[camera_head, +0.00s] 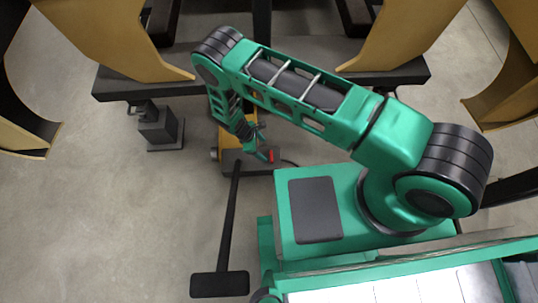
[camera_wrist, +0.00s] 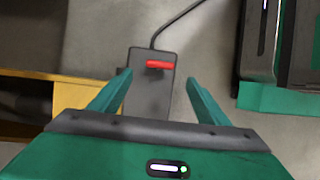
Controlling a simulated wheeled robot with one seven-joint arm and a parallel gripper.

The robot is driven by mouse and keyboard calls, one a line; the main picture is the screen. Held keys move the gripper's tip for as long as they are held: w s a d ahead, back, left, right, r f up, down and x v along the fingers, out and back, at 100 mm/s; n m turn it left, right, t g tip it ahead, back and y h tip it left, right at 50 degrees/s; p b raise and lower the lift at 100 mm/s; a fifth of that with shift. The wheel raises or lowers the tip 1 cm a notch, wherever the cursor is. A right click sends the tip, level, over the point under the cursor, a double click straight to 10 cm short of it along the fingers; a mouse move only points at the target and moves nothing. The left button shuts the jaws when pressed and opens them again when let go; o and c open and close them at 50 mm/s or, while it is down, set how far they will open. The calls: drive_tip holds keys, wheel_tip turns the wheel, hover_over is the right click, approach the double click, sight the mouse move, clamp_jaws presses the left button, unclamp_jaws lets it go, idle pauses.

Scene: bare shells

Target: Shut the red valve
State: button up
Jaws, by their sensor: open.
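The red valve (camera_wrist: 160,64) is a short red bar handle on top of a dark grey box (camera_wrist: 150,97). In the wrist view it lies crosswise, just beyond the space between my fingertips. My gripper (camera_wrist: 159,77) is open, with one green finger on each side of the box and nothing between them. The head view also shows the red valve (camera_head: 271,156) as a small red spot close to my gripper's fingers. Whether a finger touches the box cannot be told.
A black cable (camera_wrist: 178,20) runs from the box. A yellow structure (camera_wrist: 76,94) stands left of the box in the wrist view. A long black bar with a flat foot (camera_head: 220,284) lies on the floor. A dark platform with yellow ribs (camera_head: 405,76) spans the back.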

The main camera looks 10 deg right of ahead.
sight(271, 155)
drive_tip(key=x, duration=0.9)
drive_tip(key=shift+d+f, duration=0.1)
drive_tip(key=shift+f, duration=0.15)
